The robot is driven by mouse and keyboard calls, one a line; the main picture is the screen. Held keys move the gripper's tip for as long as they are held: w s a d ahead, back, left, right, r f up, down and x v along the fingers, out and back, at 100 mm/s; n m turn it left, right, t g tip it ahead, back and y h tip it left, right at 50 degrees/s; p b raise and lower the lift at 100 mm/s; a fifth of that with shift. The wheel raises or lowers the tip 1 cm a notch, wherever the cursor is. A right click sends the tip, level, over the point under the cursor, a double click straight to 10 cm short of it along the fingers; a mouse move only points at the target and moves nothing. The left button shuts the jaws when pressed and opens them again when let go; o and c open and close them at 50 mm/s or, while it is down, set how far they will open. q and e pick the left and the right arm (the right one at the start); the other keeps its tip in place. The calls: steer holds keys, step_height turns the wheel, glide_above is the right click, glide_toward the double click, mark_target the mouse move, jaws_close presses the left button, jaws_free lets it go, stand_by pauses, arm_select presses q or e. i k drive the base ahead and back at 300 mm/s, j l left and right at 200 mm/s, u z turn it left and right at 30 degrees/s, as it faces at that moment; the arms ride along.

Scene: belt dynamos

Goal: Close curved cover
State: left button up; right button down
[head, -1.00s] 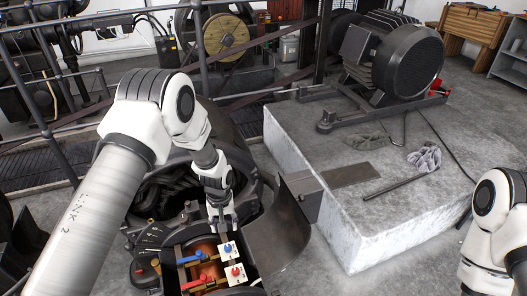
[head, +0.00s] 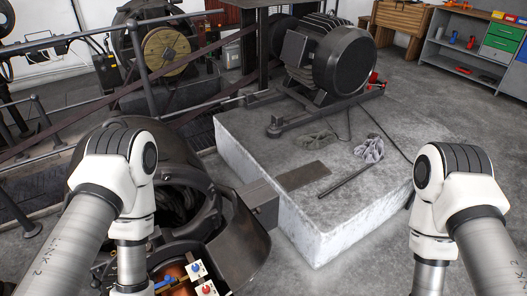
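The curved cover (head: 248,242) is a dark, bent metal plate. It stands out at the right side of the dynamo (head: 165,165), swung away from the opening. The opening shows copper windings (head: 182,272) and a terminal block with a blue knob (head: 195,268) and a red knob (head: 206,290). My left arm comes down at the left, in front of the dynamo. Its gripper is below the picture edge. My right arm comes down at the right, clear of the cover, and its gripper is also out of the picture.
A pale concrete block (head: 330,225) stands right of the cover, with a motor (head: 325,60), gloves (head: 369,150), a bar (head: 352,181) and a flat plate (head: 303,176) on top. Railings stand behind at left. Floor is free between block and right arm.

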mark_target(239, 253)
steer(key=k+l+u, duration=0.2)
steer(key=l, duration=0.25)
steer(key=k+l+u, duration=0.2)
steer(key=l, duration=0.2)
steer(key=k+l+u, duration=0.15)
steer(key=l, duration=0.2)
steer(key=i+l+u, duration=0.25)
steer(key=l+u, duration=0.25)
steer(key=l, duration=0.2)
steer(key=i+l+u, duration=0.25)
steer(key=l, duration=0.2)
steer(key=l+u, duration=0.25)
steer(key=l, duration=0.15)
steer(key=i+u, duration=0.25)
steer(key=u, duration=0.15)
steer(key=j+u, duration=0.35)
steer(key=j, duration=0.1)
